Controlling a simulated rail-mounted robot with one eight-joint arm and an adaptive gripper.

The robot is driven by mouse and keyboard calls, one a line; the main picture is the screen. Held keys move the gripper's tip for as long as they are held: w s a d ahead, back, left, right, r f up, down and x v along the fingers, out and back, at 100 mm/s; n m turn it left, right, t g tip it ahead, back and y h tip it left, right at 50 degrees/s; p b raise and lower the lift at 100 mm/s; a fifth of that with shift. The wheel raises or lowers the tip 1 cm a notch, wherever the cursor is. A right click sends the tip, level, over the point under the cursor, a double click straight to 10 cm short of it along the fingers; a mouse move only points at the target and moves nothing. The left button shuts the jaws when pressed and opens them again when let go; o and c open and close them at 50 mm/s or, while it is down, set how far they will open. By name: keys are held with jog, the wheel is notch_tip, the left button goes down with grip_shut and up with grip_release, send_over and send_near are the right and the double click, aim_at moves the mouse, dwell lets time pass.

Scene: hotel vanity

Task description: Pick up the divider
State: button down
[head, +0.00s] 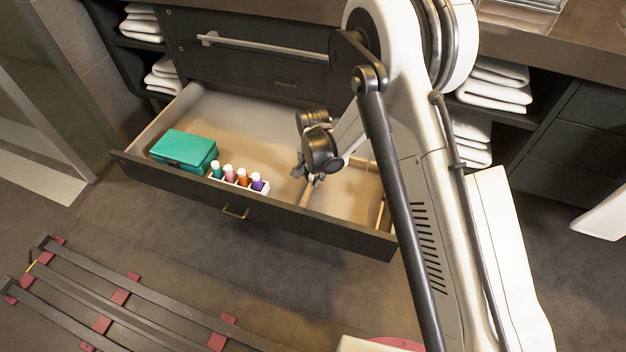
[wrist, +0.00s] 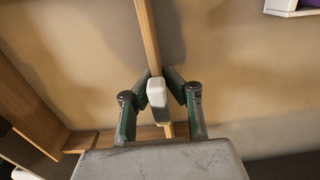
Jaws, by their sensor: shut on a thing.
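The divider is a thin light-wood strip (wrist: 147,32) that runs up from between my fingers in the wrist view. In the head view a short part of the divider (head: 306,194) shows under my gripper, inside the open drawer (head: 200,201). My gripper (wrist: 160,84) is shut on the divider, with a pale finger pad against it. In the head view my gripper (head: 312,178) is low in the drawer, right of the bottles. My gripper and arm hide part of the divider there. I cannot tell whether the divider touches the drawer floor.
A teal box (head: 184,149) and a white holder (head: 232,184) with several small bottles are in the drawer's left half. More wooden strips (head: 381,212) are at its right end. Folded towels (head: 495,85) lie on the right shelves. A slatted rack (head: 130,298) is on the floor.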

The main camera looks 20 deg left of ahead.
notch_tip(320, 180, up, 19)
jog(key=p, duration=0.6)
notch_tip(320, 180, up, 8)
jog(key=p, duration=0.4)
jog(key=shift+f, duration=0.15)
dwell(2.8)
notch_tip(320, 180, up, 11)
jog(key=p, duration=0.6)
dwell(0.7)
